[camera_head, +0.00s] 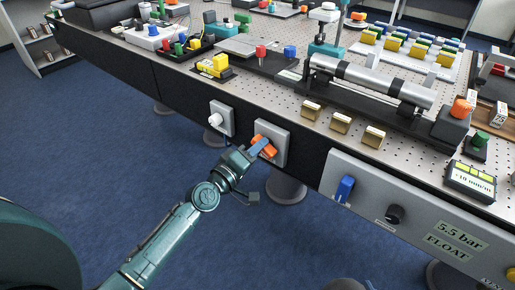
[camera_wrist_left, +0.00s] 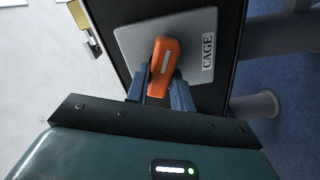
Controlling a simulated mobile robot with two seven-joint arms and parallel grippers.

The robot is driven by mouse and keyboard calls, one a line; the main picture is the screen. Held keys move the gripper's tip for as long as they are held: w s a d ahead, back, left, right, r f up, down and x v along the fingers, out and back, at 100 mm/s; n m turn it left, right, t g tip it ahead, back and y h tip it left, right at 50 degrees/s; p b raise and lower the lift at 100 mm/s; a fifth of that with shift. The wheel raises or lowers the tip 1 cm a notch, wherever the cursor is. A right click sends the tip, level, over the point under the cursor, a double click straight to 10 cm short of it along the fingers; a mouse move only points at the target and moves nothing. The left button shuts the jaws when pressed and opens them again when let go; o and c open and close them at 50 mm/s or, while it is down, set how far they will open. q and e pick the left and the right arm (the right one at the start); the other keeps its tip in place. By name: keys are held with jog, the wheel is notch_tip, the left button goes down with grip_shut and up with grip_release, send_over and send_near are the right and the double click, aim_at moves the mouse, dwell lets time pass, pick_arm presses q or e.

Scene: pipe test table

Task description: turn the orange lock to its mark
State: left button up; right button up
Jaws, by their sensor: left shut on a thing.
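The orange lock (camera_head: 265,146) sits on a grey plate (camera_head: 273,131) on the front side of the table. In the left wrist view the lock (camera_wrist_left: 163,68) is an orange handle with a pale stripe, tilted slightly, on a plate labelled CAGE (camera_wrist_left: 208,50). My left gripper (camera_head: 255,150) is at the lock, with its fingers (camera_wrist_left: 162,88) on either side of the handle and shut on it. The fingers hide part of the handle's lower end. I cannot make out the mark. My right gripper is not in view.
A plate with a white knob (camera_head: 215,119) is just left of the lock. To the right, a grey panel carries a blue handle (camera_head: 345,188) and a black knob (camera_head: 395,213). The tabletop holds a metal pipe (camera_head: 370,82). Blue floor (camera_head: 110,160) in front is clear.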

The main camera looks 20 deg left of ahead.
pick_arm(q)
jog(key=shift+f+n, duration=0.15)
jog(key=shift+n, duration=2.25)
jog(key=o, duration=1)
